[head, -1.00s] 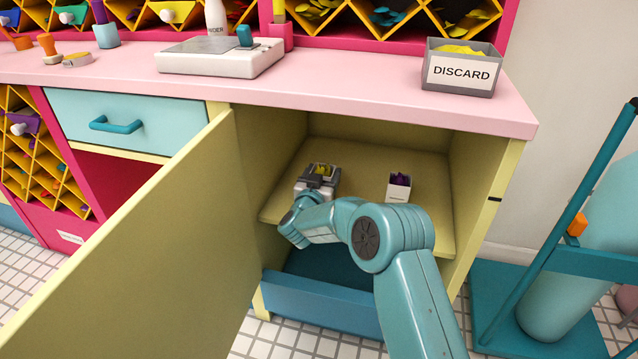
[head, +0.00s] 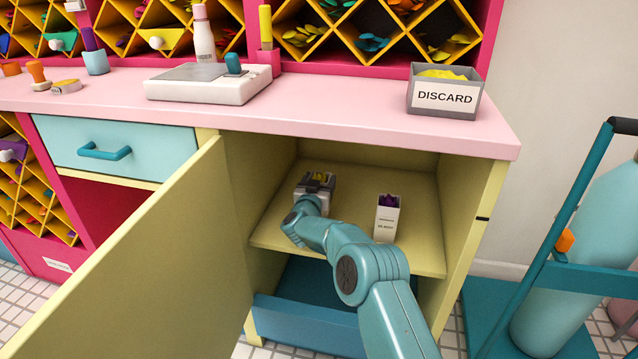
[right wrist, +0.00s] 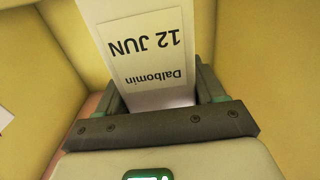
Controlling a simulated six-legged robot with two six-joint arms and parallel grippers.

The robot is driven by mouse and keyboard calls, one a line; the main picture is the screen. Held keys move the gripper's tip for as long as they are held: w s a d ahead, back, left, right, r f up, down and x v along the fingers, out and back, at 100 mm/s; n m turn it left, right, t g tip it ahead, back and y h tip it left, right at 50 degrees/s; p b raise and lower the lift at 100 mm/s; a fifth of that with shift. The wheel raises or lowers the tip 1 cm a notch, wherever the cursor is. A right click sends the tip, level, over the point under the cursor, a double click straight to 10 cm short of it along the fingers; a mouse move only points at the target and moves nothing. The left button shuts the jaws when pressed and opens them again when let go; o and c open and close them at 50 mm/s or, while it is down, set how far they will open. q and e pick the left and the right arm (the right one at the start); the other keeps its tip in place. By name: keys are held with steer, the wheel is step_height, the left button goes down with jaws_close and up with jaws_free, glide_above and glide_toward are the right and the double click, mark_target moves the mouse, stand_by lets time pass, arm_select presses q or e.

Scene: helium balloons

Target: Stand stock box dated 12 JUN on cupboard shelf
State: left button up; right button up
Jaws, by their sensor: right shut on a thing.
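The stock box (right wrist: 143,45) is white, with a label reading "Dalbomin 12 JUN" that appears upside down in the right wrist view. My right gripper (right wrist: 165,100) is shut on it, one finger on each side. In the head view, the gripper (head: 316,183) is inside the open cupboard, over the left part of the shelf (head: 345,245). My left gripper is not in view.
A white box with purple contents (head: 387,220) stands upright on the shelf, right of my gripper. The cupboard door (head: 150,270) is open at the left. A grey DISCARD bin (head: 444,92) sits on the pink counter. A gas cylinder on a teal trolley (head: 570,255) is at right.

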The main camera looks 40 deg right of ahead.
steer(key=shift+f+b, duration=0.4)
steer(key=shift+f, duration=0.3)
steer(key=o, duration=1.6)
steer(key=shift+c, duration=0.2)
steer(key=p+v, duration=0.1)
steer(key=v, duration=1.6)
steer(key=shift+p, duration=0.4)
